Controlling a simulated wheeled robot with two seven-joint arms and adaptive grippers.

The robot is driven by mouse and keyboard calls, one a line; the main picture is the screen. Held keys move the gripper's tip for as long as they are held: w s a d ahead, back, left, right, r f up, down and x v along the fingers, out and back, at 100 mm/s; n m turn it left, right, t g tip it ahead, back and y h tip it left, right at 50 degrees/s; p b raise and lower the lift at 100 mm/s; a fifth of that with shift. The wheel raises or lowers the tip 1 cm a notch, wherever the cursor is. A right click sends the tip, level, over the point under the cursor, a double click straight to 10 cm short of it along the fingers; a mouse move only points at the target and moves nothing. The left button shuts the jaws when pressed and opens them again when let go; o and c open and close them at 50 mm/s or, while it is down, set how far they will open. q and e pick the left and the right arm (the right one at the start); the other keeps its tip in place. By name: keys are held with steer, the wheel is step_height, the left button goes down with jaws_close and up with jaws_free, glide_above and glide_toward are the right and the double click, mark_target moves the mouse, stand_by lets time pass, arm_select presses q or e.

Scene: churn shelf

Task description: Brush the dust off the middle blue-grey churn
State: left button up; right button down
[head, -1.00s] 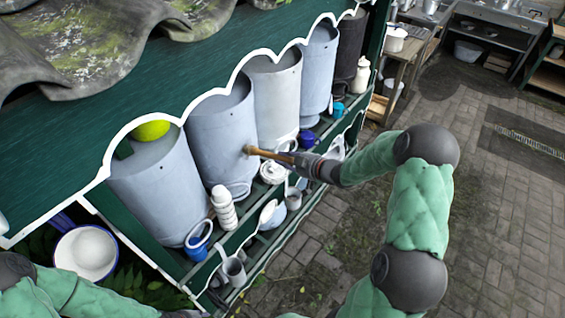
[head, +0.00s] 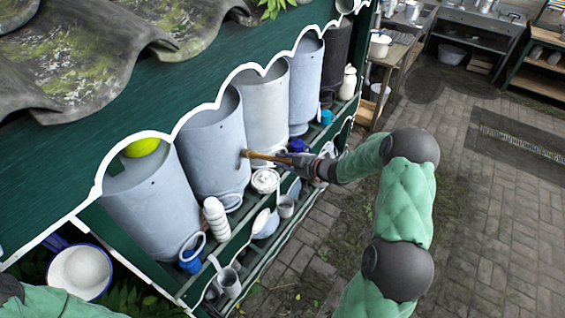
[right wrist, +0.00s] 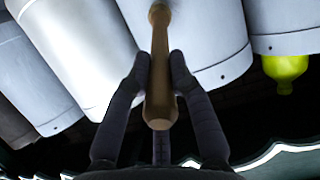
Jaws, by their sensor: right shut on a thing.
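The middle blue-grey churn (head: 208,150) stands on the green shelf between a blue-grey churn (head: 150,205) to its left and a paler grey churn (head: 265,108); a third blue-grey churn (head: 307,80) is further right. My right gripper (head: 298,162) is shut on the wooden handle of a brush (head: 262,156). The brush's far end meets the front of the middle churn in the picture; whether it touches, I cannot tell. In the right wrist view the fingers (right wrist: 160,75) flank the handle, and the middle churn (right wrist: 200,40) is behind it. My left gripper is out of view.
A dark churn (head: 336,60) stands at the far end. Small crockery, a white stacked jar (head: 216,218) and blue mugs crowd the ledges below the churns. A scalloped white-edged board (head: 232,75) overhangs the churn tops. Paving to the right is open.

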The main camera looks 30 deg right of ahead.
steer(key=shift+r+p, duration=0.35)
steer(key=shift+r, duration=0.3)
steer(key=s+a+b, duration=0.1)
steer(key=s+a, duration=0.1)
steer(key=a, duration=0.5)
steer(key=shift+s+f, duration=0.15)
steer(key=shift+s, duration=0.25)
steer(key=shift+d, duration=0.1)
steer(key=s+d, duration=0.2)
steer(key=s, duration=0.3)
steer(key=shift+s+p, duration=0.3)
steer(key=shift+p, duration=0.05)
steer(key=shift+d, duration=0.1)
steer(key=shift+s, duration=0.1)
